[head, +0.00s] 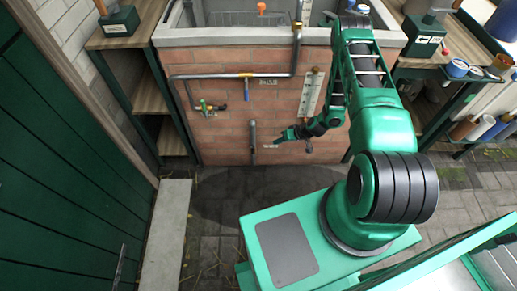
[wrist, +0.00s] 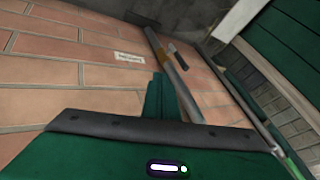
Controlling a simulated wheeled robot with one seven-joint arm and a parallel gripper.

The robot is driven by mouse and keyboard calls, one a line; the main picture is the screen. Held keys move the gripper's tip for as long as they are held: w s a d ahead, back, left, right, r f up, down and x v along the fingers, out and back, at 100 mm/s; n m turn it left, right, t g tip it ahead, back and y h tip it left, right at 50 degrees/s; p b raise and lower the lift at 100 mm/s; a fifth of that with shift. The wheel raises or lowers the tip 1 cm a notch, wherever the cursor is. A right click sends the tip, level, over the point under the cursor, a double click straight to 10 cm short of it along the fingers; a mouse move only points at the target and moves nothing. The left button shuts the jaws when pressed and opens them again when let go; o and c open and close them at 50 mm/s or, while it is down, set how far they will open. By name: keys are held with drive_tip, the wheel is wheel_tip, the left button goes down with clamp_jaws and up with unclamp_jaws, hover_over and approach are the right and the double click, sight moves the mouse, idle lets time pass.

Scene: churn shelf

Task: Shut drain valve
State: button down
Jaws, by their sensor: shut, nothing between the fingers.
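A short upright grey pipe (head: 253,140) stands low on the brick front, with a small white label beside it. In the wrist view the pipe (wrist: 186,100) runs diagonally, with a brass-coloured part and a dark grey lever (wrist: 178,57) beside it. The lever looks roughly in line with the pipe. I take this for the drain valve, but the label (wrist: 130,58) is too small to read. My gripper (head: 280,139) is shut and empty, just right of the pipe. In the wrist view its green fingers (wrist: 158,95) point towards the bricks and hide part of the pipe.
A blue-handled valve (head: 246,88) sits on the horizontal pipe above, and a green-bodied valve (head: 206,106) at its left. A white gauge board (head: 309,95) is on the bricks. Wooden shelves (head: 150,90) flank the left. A stone slab (head: 167,230) lies on the paving.

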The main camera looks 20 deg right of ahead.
sight(253, 150)
drive_tip(key=w+a+f, duration=0.4)
drive_tip(key=a+f, duration=0.4)
drive_tip(key=shift+w, duration=0.4)
drive_tip(key=shift+a, duration=0.1)
